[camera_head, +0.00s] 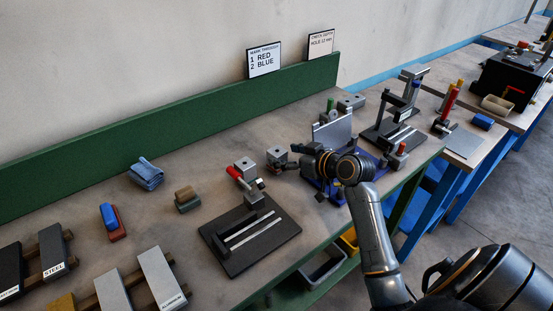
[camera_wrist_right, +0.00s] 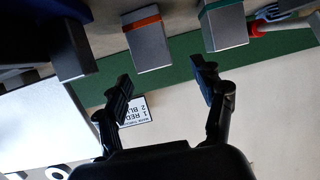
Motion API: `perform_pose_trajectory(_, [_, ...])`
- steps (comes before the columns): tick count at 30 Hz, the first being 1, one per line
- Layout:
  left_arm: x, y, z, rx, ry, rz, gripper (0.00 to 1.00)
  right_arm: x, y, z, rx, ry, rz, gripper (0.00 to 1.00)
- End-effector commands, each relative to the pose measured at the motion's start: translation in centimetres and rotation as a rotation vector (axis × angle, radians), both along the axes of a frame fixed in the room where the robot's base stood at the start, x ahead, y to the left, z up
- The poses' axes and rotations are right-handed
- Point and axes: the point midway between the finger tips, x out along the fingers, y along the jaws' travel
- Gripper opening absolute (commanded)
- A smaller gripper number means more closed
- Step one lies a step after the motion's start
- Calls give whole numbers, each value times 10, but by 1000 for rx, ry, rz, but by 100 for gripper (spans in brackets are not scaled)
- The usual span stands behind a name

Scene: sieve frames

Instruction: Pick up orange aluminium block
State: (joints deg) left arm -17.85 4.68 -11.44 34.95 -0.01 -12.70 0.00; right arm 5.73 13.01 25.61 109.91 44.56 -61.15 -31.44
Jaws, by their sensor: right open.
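The orange aluminium block (camera_wrist_right: 149,45) is a grey block with an orange stripe, in the upper middle of the right wrist view. My right gripper (camera_wrist_right: 161,72) is open and empty there, its fingertips apart from the block and pointing toward it. In the head view my right gripper (camera_head: 291,156) is over the bench beside a grey block (camera_head: 277,156). No orange stripe can be made out in the head view, so I cannot tell which grey block there is the orange one. My left gripper is not in view.
A teal-striped grey block (camera_wrist_right: 224,28) and a dark block (camera_wrist_right: 70,55) flank the striped one. A black fixture plate (camera_head: 275,240) lies left of my right arm. A blue fixture (camera_head: 368,165) stands close to the gripper. A green back board (camera_head: 170,130) runs behind the bench.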

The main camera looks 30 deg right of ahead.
Motion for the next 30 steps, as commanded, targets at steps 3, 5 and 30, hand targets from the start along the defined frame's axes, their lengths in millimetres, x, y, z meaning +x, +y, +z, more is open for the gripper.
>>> perform_pose_trajectory(3, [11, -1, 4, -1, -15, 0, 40, 9, 0, -3, 4, 1, -2, 69])
perform_pose_trajectory(5, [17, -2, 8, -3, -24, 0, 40, 17, 1, -7, 6, 0, 0, 69])
perform_pose_trajectory(30, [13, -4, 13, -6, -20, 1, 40, 46, 3, -24, 0, 1, -1, 4])
